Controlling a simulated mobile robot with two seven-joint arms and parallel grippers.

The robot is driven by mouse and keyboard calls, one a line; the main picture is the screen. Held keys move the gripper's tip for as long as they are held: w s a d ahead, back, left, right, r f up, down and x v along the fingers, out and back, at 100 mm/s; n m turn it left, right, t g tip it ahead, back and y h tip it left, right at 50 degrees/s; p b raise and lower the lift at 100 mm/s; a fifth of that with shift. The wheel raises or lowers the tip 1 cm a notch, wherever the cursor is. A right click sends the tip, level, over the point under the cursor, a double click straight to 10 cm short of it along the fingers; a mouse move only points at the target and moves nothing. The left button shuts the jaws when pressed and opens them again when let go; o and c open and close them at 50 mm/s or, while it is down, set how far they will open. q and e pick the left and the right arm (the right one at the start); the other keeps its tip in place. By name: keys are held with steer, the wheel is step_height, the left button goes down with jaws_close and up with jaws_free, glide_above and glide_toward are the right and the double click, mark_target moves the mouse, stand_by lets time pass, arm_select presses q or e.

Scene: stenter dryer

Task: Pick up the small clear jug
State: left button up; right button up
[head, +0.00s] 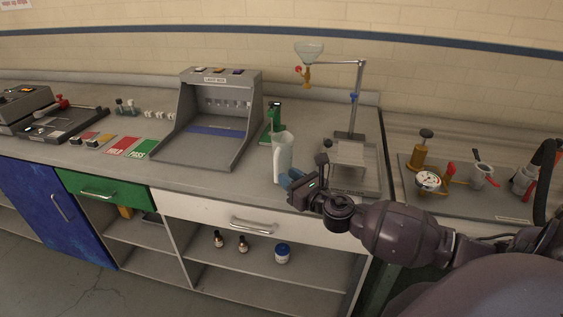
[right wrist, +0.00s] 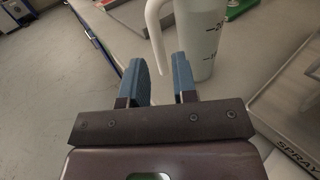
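The small clear jug (head: 283,158) stands upright on the grey counter near its front edge, in front of the light box. It is pale, with dark graduation marks and a white handle. In the right wrist view the jug (right wrist: 203,38) is just beyond my right gripper (right wrist: 163,75), with its handle reaching down toward the gap between the fingers. The two blue fingers are apart with nothing clearly between them. In the head view my right gripper (head: 289,181) is at the jug's lower right side, at the counter's edge. Contact cannot be told. My left gripper is not in view.
A grey light box (head: 213,115) stands behind left of the jug, and a green object (head: 274,119) behind it. A stand with a funnel (head: 309,52) rises over a tray (head: 352,178) at the right. Red and green cards (head: 123,146) lie farther left.

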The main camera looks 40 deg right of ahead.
mark_target(276, 170)
steer(key=shift+w+a+f, duration=0.1)
steer(key=shift+w+a, duration=0.05)
steer(key=shift+w, duration=1.25)
steer(key=shift+w+a+f, duration=0.1)
steer(key=shift+w+a, duration=0.05)
steer(key=shift+w, duration=1.25)
steer(key=shift+c, duration=0.2)
jaws_close()
